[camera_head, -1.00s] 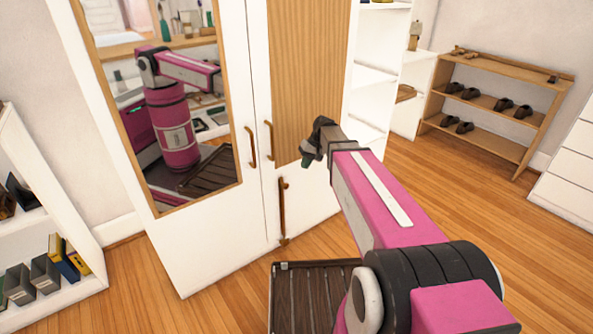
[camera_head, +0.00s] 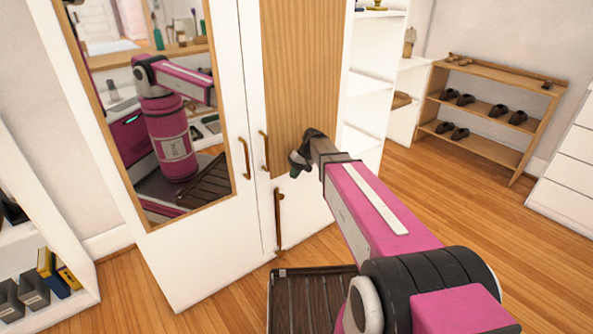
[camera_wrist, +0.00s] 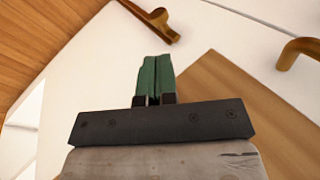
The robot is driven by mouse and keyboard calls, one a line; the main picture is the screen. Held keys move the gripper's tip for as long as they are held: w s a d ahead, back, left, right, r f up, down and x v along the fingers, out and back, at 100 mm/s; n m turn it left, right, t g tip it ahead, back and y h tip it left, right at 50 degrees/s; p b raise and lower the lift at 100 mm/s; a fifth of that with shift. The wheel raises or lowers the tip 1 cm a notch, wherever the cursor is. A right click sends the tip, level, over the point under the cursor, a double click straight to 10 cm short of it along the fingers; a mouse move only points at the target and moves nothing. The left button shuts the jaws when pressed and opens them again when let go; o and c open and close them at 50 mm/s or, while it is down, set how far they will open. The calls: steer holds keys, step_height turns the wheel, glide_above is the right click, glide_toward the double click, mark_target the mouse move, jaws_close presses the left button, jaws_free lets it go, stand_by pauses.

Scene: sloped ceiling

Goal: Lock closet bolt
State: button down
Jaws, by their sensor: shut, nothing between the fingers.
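The white closet (camera_head: 205,262) has two doors. The left door carries a mirror (camera_head: 150,205) and the right door a wood panel (camera_head: 300,70). The bolt (camera_head: 278,215), a brown vertical bar, sits low on the right door beside the seam. Part of the bolt (camera_wrist: 152,22) also shows at the top of the wrist view, cut off by the edge. My gripper (camera_head: 298,168) is up and right of the bolt, in front of the right door. Its green fingers (camera_wrist: 155,62) are shut, empty and apart from the bolt in the wrist view.
Two curved door handles (camera_head: 243,158) (camera_head: 264,150) sit above the bolt, one on each door. A dark slatted mat (camera_head: 310,300) lies on the floor before the closet. A shoe rack (camera_head: 490,115) stands at right; wooden floor between is clear.

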steer(key=x, duration=0.9)
steer(key=shift+f, duration=0.1)
steer(key=shift+f, duration=0.1)
steer(key=shift+f, duration=2.35)
steer(key=v, duration=1.4)
steer(key=shift+r, duration=0.25)
steer(key=shift+s, duration=0.1)
steer(key=s+d+f+m+h, duration=0.1)
steer(key=s+d+h, duration=0.1)
steer(key=s+d, duration=0.4)
steer(key=s+d+f+m+t+h, duration=0.1)
steer(key=s+d, duration=0.6)
steer(key=s, duration=0.7)
steer(key=shift+s+m+t+h, duration=0.3)
steer(key=shift+m+h, duration=0.3)
steer(key=shift+h, duration=0.6)
